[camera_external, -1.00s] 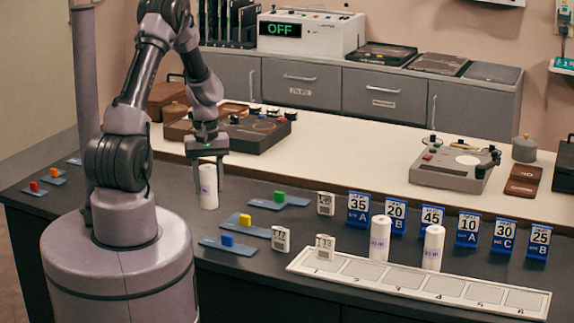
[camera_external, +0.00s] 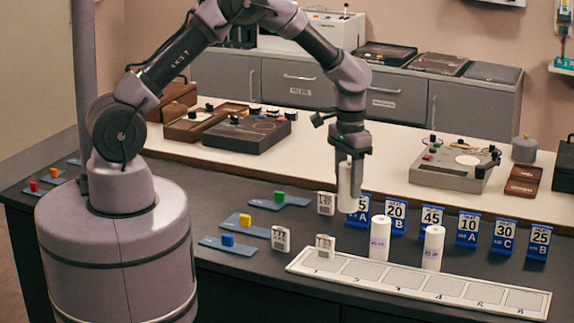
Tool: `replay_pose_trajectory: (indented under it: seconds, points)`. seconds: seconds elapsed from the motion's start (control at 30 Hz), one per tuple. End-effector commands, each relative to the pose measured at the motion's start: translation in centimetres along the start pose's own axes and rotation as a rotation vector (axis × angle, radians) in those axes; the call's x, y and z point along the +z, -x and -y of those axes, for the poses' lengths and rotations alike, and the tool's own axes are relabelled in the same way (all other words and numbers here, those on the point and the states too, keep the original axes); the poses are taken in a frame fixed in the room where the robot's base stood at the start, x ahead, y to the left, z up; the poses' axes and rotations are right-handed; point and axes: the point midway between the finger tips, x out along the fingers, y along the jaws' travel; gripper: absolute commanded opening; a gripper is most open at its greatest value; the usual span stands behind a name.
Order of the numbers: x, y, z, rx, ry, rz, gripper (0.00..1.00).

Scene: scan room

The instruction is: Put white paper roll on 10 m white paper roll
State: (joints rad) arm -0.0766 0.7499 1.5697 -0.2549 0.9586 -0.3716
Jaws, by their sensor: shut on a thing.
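My gripper (camera_external: 350,172) is shut on a white paper roll (camera_external: 348,199) and holds it upright above the dark counter, in front of the blue 35 A sign.
The numbered white strip (camera_external: 450,287) lies along the counter's front. Blue number signs (camera_external: 468,229) stand behind the rolls. A grey device (camera_external: 450,166) sits on the pale bench behind.

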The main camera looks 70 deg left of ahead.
Motion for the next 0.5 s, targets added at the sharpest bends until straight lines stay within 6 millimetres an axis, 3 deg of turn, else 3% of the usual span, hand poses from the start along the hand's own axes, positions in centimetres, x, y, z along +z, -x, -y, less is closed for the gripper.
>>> replay_pose_trajectory:
  seconds: [0.1, 0.2, 0.37, 0.5]
  points:
    - [-4.2, -0.7, -0.5, 0.000, 0.001, -0.001, 0.00]
    - [-7.2, -1.0, -0.8, -0.001, 0.000, 0.002, 0.00]
    - [-9.3, -1.1, -1.0, -0.001, 0.002, 0.002, 0.00]
    - [-9.4, -3.1, -1.1, -0.001, 0.002, 0.004, 0.00]
